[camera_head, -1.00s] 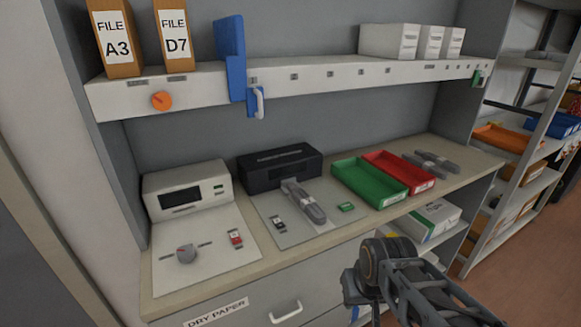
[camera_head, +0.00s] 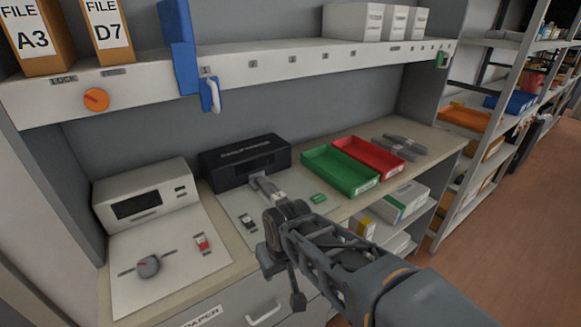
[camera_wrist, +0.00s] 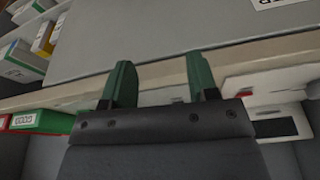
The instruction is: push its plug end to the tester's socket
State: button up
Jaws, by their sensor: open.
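A grey cartridge (camera_head: 266,187) lies on a pale panel in front of a black box-shaped unit (camera_head: 246,160) on the counter. A white device (camera_head: 146,196) with a dark screen stands to the left; which unit is the tester is not labelled legibly. In the wrist view my gripper (camera_wrist: 161,82) is open, its two green fingers apart with nothing between them. The cartridge is not visible there. In the head view the fingers cannot be made out.
A green tray (camera_head: 340,187) and a red tray (camera_head: 368,168) stand right of the black unit, with grey cartridges (camera_head: 400,147) beyond. A knob (camera_head: 148,266) and a red switch (camera_head: 202,243) are on the left panel. A drawer handle (camera_head: 263,313) juts below the counter edge.

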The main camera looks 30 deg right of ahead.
aim_at(275, 195)
jog(key=o, duration=0.4)
jog(key=shift+g, duration=0.6)
jog(key=w+d+r+p, duration=0.1)
jog(key=w+r+p, duration=0.1)
jog(key=r, duration=0.1)
jog(key=w+d+r+p, duration=0.1)
jog(key=w+r+p, duration=0.1)
jog(key=r, duration=0.1)
jog(key=w+d+r+p, duration=0.1)
jog(key=w+r+p, duration=0.1)
jog(key=w, duration=0.1)
jog(key=shift+d+r, duration=0.25)
jog(key=shift+r, duration=0.15)
jog(key=shift+n+g, duration=0.6)
jog(key=shift+g, duration=0.2)
jog(key=w+d+r+p, duration=0.1)
jog(key=w+d, duration=0.1)
jog(key=w+d+r+p, duration=0.2)
jog(key=w+d, duration=0.1)
jog(key=w+d+r+p, duration=0.1)
jog(key=w+d+p, duration=0.1)
jog(key=w, duration=0.1)
jog(key=shift+d+r, duration=0.2)
jog(key=shift+r, duration=0.15)
notch_tip(275, 195, down, 14)
jog(key=shift+r+p, duration=0.1)
jog(key=shift+p, duration=0.4)
jog(key=c, duration=1)
jog(key=o, duration=1)
jog(key=shift+c, duration=0.2)
